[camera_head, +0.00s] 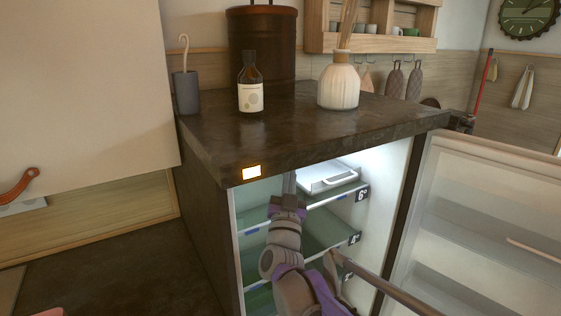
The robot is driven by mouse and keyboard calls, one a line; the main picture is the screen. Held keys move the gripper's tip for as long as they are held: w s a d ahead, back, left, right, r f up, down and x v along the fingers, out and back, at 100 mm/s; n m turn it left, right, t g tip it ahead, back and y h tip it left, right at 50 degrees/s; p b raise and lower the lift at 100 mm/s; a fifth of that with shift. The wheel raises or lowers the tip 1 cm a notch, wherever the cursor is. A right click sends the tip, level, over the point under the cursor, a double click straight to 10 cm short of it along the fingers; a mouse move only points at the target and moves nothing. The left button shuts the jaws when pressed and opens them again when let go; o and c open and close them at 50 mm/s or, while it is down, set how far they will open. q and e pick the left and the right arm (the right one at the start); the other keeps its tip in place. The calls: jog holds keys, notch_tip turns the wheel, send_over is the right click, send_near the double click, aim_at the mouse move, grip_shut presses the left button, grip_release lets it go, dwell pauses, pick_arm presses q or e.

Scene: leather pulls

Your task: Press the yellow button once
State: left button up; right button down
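The yellow button (252,172) is a small glowing yellow-white rectangle on the front edge of the dark cabinet top, near its left corner. An arm of mine with purple joints rises from the bottom middle, leaning in from the right, and I take it as my right one. Its gripper (289,183) is just to the right of and slightly below the button, in front of the open fridge, apart from the button in the picture. Its fingers show as one narrow grey strip, so I cannot tell their opening. My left gripper is not in view.
The fridge door (490,225) stands open at the right. Inside are glass shelves (325,235) and a white tray (327,178). On the dark top (300,130) stand a brown bottle (250,97), a white vase (338,88), a grey holder (186,92) and a brown barrel (262,45).

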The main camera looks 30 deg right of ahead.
jog(key=shift+w, duration=0.8)
dwell(1.5)
jog(key=shift+w+a, duration=0.1)
jog(key=shift+w, duration=0.3)
jog(key=shift+w, duration=0.45)
dwell(0.6)
jog(key=shift+s, duration=0.9)
jog(key=shift+s, duration=0.1)
jog(key=shift+s+d+p, duration=0.15)
jog(key=shift+s+p, duration=0.15)
jog(key=shift+s, duration=0.9)
jog(key=shift+s+d+p, duration=0.1)
jog(key=shift+s+p, duration=0.2)
jog(key=shift+s, duration=0.9)
